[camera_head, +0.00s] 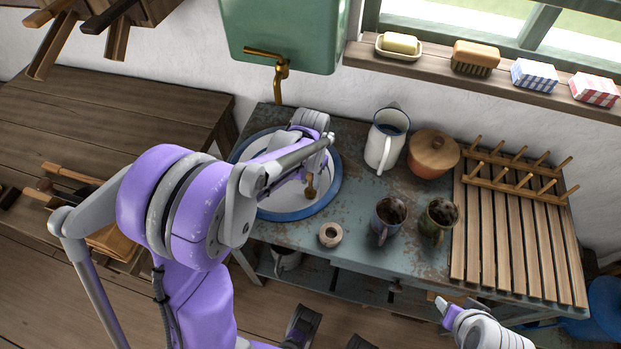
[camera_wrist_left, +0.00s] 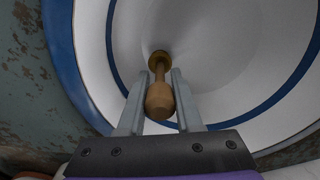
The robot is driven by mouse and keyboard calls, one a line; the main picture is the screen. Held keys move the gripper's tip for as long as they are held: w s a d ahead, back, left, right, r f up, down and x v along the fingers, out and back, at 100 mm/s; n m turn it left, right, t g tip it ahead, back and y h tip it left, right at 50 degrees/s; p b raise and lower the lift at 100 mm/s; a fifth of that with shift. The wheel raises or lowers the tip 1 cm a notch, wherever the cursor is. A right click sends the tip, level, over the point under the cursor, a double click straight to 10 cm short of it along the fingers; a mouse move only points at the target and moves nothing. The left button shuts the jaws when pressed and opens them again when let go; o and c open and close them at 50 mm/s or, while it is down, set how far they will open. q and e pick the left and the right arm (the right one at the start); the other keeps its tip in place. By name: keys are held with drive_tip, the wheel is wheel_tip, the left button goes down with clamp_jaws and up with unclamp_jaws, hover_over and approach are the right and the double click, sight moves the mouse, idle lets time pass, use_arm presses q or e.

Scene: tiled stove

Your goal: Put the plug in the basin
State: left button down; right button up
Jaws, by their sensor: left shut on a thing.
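The plug (camera_wrist_left: 160,92) is a brown wooden piece with a rounded knob, a thin neck and a small wider end. My left gripper (camera_wrist_left: 160,78) is shut on it and holds it over the basin. The basin (camera_wrist_left: 225,60) is white inside with a blue rim. In the head view the basin (camera_head: 333,178) stands at the left end of the worktable, and the plug (camera_head: 310,190) shows over its inside below my left gripper (camera_head: 306,178). I cannot tell whether the plug touches the basin's bottom. My right gripper (camera_head: 440,303) is at the lower right, away from the basin; its fingers are unclear.
A brass tap (camera_head: 281,72) on a green tank hangs above the basin. A white jug (camera_head: 385,142), an orange pot (camera_head: 433,155), two mugs (camera_head: 389,217) and a small ring-shaped roll (camera_head: 330,234) stand right of it. A slatted drying rack (camera_head: 515,240) fills the right end.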

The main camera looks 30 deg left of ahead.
use_arm(q)
drive_tip(key=shift+f+b, duration=0.6)
drive_tip(key=shift+f, duration=0.2)
drive_tip(key=c, duration=0.5)
unclamp_jaws()
wheel_tip(320, 180, up, 11)
drive_tip(key=shift+f+p, duration=0.1)
drive_tip(key=shift+p, duration=0.6)
